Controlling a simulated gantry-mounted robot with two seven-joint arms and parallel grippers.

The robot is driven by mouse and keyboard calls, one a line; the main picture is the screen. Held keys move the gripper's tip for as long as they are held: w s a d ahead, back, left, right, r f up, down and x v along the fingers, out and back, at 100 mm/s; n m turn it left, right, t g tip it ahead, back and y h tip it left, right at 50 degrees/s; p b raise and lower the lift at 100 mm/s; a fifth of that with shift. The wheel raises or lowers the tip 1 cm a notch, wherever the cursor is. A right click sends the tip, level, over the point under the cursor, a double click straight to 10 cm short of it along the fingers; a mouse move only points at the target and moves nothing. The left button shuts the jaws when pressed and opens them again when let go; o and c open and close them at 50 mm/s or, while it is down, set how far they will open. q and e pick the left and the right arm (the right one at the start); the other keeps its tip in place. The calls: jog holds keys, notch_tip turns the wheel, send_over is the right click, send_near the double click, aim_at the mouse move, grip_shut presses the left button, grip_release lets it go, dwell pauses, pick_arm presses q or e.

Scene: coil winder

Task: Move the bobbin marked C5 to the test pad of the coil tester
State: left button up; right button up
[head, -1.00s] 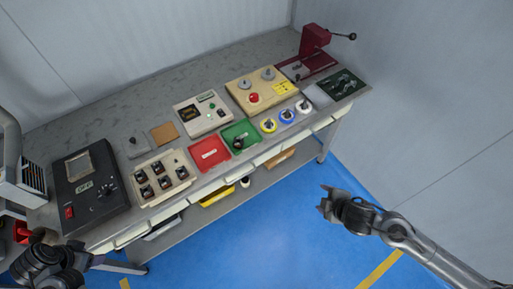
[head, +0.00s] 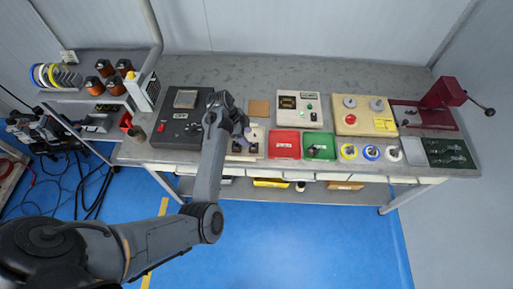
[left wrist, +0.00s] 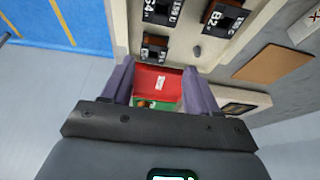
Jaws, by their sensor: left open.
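The beige bobbin tray (head: 258,148) stands near the bench's front edge, mostly hidden by my left arm. My left gripper (head: 243,132) is over it, open. In the left wrist view its purple fingers (left wrist: 157,66) are apart and empty. A dark bobbin (left wrist: 155,47) sits just beyond the fingertips; its label is too small to read. Two more labelled bobbins (left wrist: 160,10) and (left wrist: 224,18) sit farther off; I cannot make out C5 on any. A beige instrument with a display (head: 300,110), possibly the coil tester, stands behind the trays. My right gripper is out of view.
A red tray (head: 284,145) and a green tray (head: 319,146) are right of the bobbin tray. A black meter box (head: 172,130) is left. A tan square (head: 259,109) lies behind. Coloured spools (head: 371,152) and a red press (head: 444,95) are farther right.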

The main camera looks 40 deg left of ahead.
aim_at(254, 148)
pick_arm(q)
jog(key=shift+x, duration=3.1)
jog(key=shift+s+d, duration=0.15)
jog(key=shift+s, duration=0.05)
jog(key=c, duration=0.9)
jog(key=shift+c, duration=0.6)
